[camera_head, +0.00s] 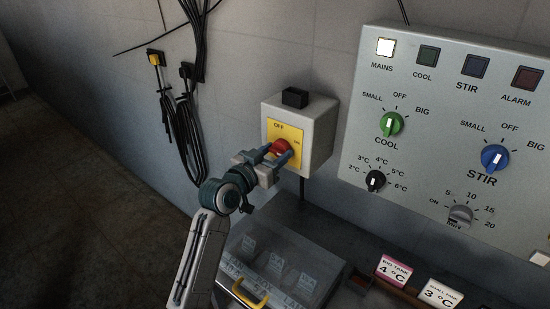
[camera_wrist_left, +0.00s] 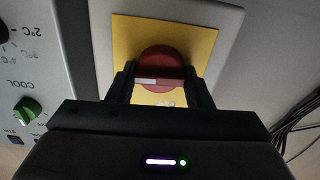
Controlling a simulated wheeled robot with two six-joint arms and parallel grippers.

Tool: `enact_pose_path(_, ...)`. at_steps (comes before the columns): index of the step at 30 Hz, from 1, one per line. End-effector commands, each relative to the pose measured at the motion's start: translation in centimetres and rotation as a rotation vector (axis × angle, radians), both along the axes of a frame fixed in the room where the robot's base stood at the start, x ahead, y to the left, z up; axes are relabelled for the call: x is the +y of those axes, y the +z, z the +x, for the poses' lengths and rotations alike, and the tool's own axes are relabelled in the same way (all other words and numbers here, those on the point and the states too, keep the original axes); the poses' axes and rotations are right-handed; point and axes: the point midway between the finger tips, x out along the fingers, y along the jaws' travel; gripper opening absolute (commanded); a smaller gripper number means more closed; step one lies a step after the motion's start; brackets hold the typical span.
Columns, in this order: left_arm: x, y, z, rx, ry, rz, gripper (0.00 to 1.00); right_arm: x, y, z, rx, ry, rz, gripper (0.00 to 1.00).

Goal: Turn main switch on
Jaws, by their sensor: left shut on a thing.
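The main switch is a red rotary knob (camera_head: 281,147) on a yellow plate (camera_head: 274,131), on the front of a pale grey wall box (camera_head: 318,121). "OFF" is printed near the plate's top. My left gripper (camera_head: 278,153) is shut on the red knob, with one finger on each side of it. In the left wrist view the knob (camera_wrist_left: 160,72) sits between the two dark fingers (camera_wrist_left: 160,88), and a pale line crosses it sideways. The "MAINS" lamp (camera_head: 385,47) on the control panel is lit white. My right gripper is not in view.
The control panel (camera_head: 443,130) to the right carries green, blue, black and grey knobs and dark COOL, STIR and ALARM lamps. Black cables (camera_head: 183,130) hang on the wall at left. Below are a clear-lidded box with a yellow handle (camera_head: 250,294) and small temperature cards (camera_head: 395,270).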

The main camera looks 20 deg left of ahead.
Motion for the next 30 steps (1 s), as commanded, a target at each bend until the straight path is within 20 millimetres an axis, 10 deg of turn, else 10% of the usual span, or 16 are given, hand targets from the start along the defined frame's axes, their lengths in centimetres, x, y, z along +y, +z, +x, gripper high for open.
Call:
enact_pose_path(20,0.0,-0.3,0.0,-0.016,0.000,0.064,0.23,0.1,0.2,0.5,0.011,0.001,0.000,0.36)
enact_pose_path(21,0.0,-0.3,0.0,-0.016,0.000,0.064,0.48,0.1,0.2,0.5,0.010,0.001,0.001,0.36)
enact_pose_path(24,0.0,-0.3,0.0,-0.017,0.000,0.063,0.67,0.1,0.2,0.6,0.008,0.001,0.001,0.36)
enact_pose_path(30,0.0,-0.1,0.0,-0.019,0.000,0.062,0.67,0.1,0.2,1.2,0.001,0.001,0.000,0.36)
